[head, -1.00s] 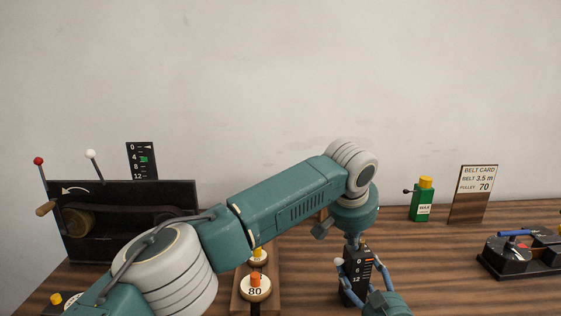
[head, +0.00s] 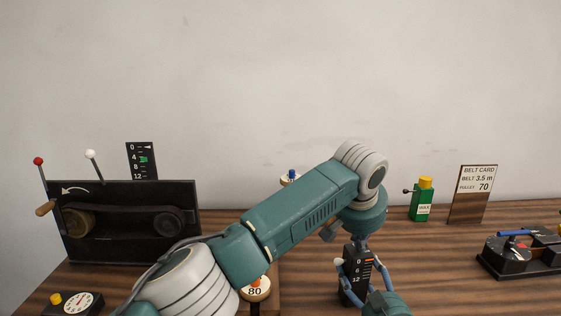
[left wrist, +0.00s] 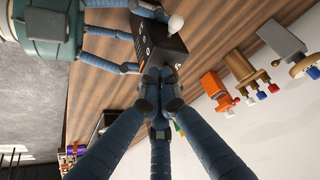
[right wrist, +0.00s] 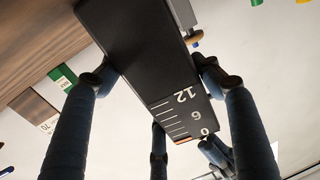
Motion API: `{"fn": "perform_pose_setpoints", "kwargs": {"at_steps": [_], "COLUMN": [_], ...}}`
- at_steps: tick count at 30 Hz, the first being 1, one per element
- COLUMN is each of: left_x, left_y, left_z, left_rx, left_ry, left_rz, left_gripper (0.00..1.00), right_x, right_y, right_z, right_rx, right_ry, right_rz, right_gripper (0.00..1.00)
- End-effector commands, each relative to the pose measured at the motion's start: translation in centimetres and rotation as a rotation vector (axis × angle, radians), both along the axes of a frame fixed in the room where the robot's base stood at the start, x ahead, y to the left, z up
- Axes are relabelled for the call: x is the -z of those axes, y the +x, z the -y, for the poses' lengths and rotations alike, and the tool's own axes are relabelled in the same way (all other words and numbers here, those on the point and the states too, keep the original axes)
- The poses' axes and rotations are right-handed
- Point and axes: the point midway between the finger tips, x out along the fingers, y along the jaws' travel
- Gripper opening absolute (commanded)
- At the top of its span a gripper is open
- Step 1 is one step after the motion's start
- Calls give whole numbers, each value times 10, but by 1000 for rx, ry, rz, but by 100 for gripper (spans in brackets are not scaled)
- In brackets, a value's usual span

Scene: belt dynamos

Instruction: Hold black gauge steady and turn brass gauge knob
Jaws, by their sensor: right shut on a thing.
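The black gauge (head: 356,284), an upright block with a white 0, 6, 12 scale, stands at the right of centre on the bench. My right gripper (head: 364,276) is shut on its sides; the right wrist view shows its fingers (right wrist: 155,85) on both sides of the block (right wrist: 135,50). My left gripper (head: 359,240) is directly above the gauge top, pointing down. In the left wrist view its fingertips (left wrist: 158,92) are close together at the end of the block (left wrist: 160,48). I cannot make out the brass knob; the fingers hide that spot.
A black belt machine (head: 125,245) with levers stands at the left, a dial box (head: 75,303) in front. A pulley marked 80 (head: 256,290) is beside my left arm. A green wax bottle (head: 422,203), a belt card (head: 472,196) and a black device (head: 518,256) are at right.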

Motion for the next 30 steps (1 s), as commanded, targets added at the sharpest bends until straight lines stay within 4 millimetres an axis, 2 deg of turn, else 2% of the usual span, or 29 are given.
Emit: {"fn": "perform_pose_setpoints", "kwargs": {"at_steps": [1,17,30], "left_x": [5,2,-48], "left_y": [-2,-9,-8], "left_z": [2,-1,-1], "left_rx": [4,3,0], "left_ry": [-2,-2,-2], "left_rz": [-8,-5,0], "left_gripper": [0,0,0], "right_x": [-2,-2,-1], "right_y": [-1,0,0], "right_z": [-5,-3,-1], "right_rx": [-8,-5,-1], "right_ry": [-2,0,-1], "right_rz": [5,6,3], "right_gripper": [19,19,19]}}
